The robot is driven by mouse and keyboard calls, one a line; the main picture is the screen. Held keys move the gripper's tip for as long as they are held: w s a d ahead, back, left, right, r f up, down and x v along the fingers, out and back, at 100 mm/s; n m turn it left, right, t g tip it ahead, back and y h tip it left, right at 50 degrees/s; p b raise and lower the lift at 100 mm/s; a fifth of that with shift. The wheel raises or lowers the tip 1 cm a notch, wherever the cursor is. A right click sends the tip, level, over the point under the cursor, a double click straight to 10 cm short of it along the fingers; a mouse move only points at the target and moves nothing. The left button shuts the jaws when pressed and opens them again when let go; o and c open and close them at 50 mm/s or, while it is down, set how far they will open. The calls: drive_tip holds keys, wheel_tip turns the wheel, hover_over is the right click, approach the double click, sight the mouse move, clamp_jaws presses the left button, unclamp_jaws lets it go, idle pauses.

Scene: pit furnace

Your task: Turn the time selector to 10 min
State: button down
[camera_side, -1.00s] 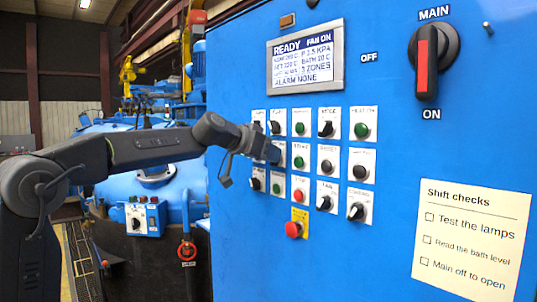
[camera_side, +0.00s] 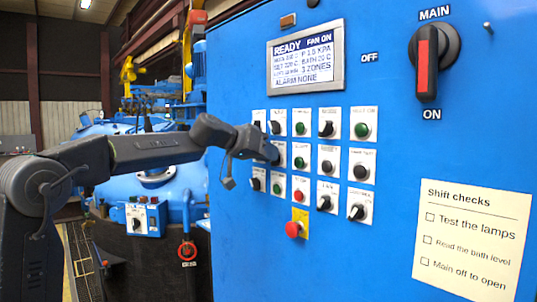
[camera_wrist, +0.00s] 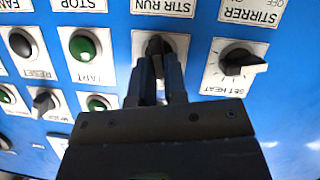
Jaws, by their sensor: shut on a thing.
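My gripper (camera_wrist: 160,88) is shut on a black selector knob (camera_wrist: 157,46) on a white plate. Its two dark fingers lie on either side of the knob, and the fingers and hand cover the place of its label. I cannot read whether this is the time selector or what it points to. In the side view my gripper (camera_side: 273,154) is at the left part of the panel's middle row, and hides that knob.
A "SET HEAT" knob (camera_wrist: 238,62) and a green "START" button (camera_wrist: 84,46) flank the held knob closely. A red emergency button (camera_side: 293,229) sits below the rows. A main switch (camera_side: 427,63) and display (camera_side: 305,62) are higher up.

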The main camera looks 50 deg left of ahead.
drive_tip(key=shift+a+f+n+t+h, duration=0.2)
drive_tip(key=shift+n+h, duration=0.45)
drive_tip(key=shift+n, duration=0.45)
drive_tip(key=shift+a+f+n+t+h, duration=0.1)
drive_tip(key=shift+n+t+h, duration=0.1)
drive_tip(key=shift+n+h, duration=0.7)
drive_tip(key=shift+a+f+n+t+h, duration=0.15)
drive_tip(key=shift+n+h, duration=0.3)
drive_tip(key=shift+n, duration=0.85)
drive_tip(key=c, duration=1.2)
unclamp_jaws()
drive_tip(key=shift+o, duration=0.2)
drive_tip(key=v, duration=1.4)
drive_tip(key=shift+w+f, duration=0.1)
